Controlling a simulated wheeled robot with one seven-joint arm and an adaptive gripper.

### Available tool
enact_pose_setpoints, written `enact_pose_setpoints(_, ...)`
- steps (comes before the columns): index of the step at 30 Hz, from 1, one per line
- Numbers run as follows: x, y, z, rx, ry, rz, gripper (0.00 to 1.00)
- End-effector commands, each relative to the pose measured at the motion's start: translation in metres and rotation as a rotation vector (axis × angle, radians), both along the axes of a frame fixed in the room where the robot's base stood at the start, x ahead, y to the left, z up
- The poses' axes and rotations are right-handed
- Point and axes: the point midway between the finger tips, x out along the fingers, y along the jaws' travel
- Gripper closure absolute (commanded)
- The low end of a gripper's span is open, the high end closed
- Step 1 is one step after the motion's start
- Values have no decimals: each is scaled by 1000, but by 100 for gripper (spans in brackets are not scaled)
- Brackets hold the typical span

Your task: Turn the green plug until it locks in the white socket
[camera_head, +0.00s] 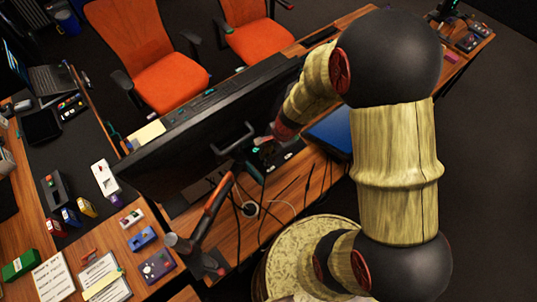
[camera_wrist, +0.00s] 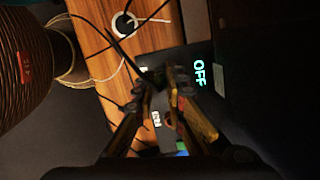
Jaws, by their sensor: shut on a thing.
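My gripper (camera_wrist: 160,80) is over a dark panel (camera_wrist: 190,60) in the wrist view, its two fingers pointing at it. The fingertips are close together on a small dark, greenish thing, which I take to be the green plug (camera_wrist: 157,75). It is mostly hidden by the fingers and shadow, so its turn angle and seating cannot be told. The white socket cannot be made out under the fingers. In the head view, the panel (camera_head: 268,155) is small and partly covered by my arm.
A large monitor (camera_head: 200,140) stands beside the panel. Loose cables and a round cable outlet (camera_head: 250,209) lie in front of it on the wooden desk. A hammer-like tool (camera_head: 205,220) is at the left. Orange chairs (camera_head: 150,55) stand behind.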

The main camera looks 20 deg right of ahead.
Motion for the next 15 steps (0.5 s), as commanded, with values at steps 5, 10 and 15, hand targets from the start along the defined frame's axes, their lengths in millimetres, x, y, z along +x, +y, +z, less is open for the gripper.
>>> enact_pose_setpoints(5, -2, 0, -2, 7, 7, -43, 100)
enact_pose_setpoints(10, -2, 0, -2, 7, 6, -41, 86)
enact_pose_setpoints(15, -1, 0, -1, 7, 5, -39, 77)
